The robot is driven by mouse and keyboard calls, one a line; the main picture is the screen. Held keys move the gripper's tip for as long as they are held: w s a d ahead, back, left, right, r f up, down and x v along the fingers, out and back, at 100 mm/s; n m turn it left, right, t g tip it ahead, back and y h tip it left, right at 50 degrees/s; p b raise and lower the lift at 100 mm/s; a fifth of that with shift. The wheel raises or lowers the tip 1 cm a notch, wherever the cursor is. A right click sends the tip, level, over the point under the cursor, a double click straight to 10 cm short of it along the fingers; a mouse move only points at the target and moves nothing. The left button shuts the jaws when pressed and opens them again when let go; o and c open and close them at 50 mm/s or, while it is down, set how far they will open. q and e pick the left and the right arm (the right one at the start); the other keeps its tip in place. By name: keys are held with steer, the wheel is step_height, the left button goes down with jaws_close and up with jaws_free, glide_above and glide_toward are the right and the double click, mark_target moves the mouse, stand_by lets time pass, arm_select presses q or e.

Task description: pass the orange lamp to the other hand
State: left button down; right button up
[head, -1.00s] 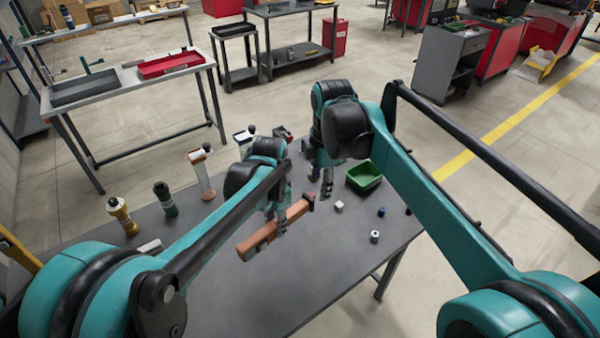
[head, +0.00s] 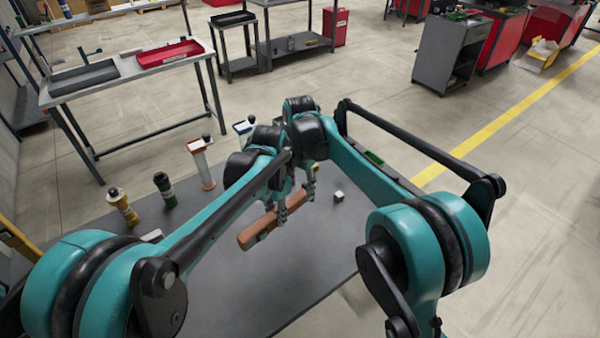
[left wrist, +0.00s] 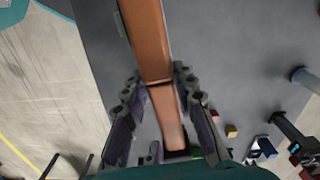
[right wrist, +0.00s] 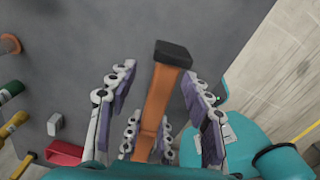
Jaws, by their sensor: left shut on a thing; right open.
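The orange lamp (head: 256,232) is a long orange bar with a dark end, held tilted above the grey table. My left gripper (head: 277,213) is shut on it around its middle; the left wrist view shows the lamp (left wrist: 146,42) running between the fingers (left wrist: 154,88). My right gripper (head: 310,184) is open by the lamp's far end. In the right wrist view its spread fingers (right wrist: 157,84) stand either side of the lamp (right wrist: 157,98), with the dark end between the tips and gaps on both sides. The left gripper's fingers show further along the lamp there.
A yellow bottle (head: 123,208), a dark green bottle (head: 165,190) and an orange-and-white item (head: 202,163) stand at the table's left. A white cube (head: 338,196) lies right of the grippers. A green bin (head: 374,158) is mostly hidden behind my right arm.

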mark_target(300, 191)
steer(key=shift+f, duration=1.5)
steer(key=shift+c, duration=0.3)
jaws_close()
arm_select(q)
steer(key=c, duration=1.1)
jaws_free()
steer(key=shift+c, duration=0.2)
